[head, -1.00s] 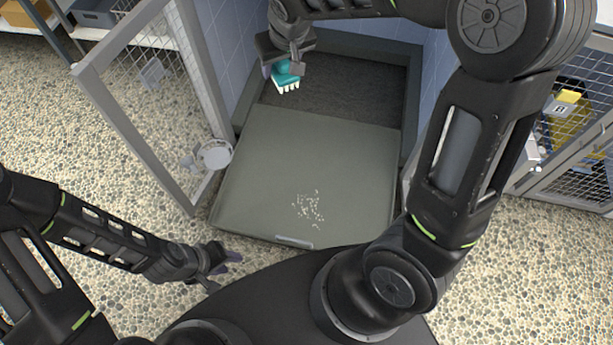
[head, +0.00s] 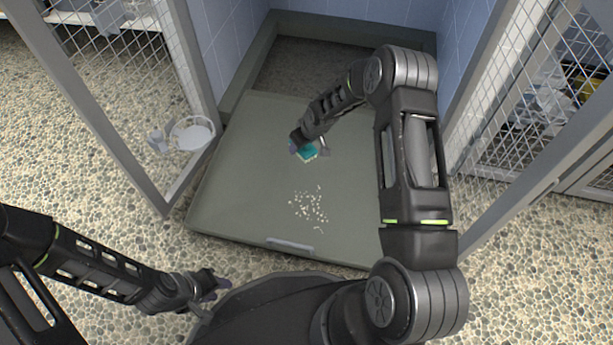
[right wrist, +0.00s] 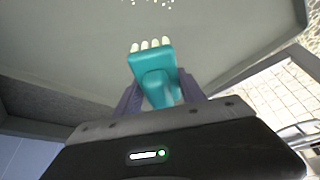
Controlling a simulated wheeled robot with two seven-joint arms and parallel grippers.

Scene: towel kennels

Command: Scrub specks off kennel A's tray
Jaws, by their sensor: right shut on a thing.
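The grey-green tray (head: 240,165) lies partly slid out of the kennel, between the open door and the right side frame. A cluster of pale specks (head: 309,206) is on its front middle; some also show at the top edge of the right wrist view (right wrist: 155,2). My right gripper (head: 303,146) is shut on a teal brush (right wrist: 153,75) with whitish bristles. The brush also shows in the head view (head: 306,153), behind the specks over the tray; whether it touches the tray I cannot tell. My left gripper (head: 208,287) is empty in front of the tray's left corner, its fingers apart.
The wire-mesh door (head: 130,90) stands open at left, with a round white bowl (head: 193,134) on it. A mesh door (head: 530,90) is at right. Blue tiled walls (head: 345,27) flank the kennel. The pebbled floor (head: 90,190) is clear at left.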

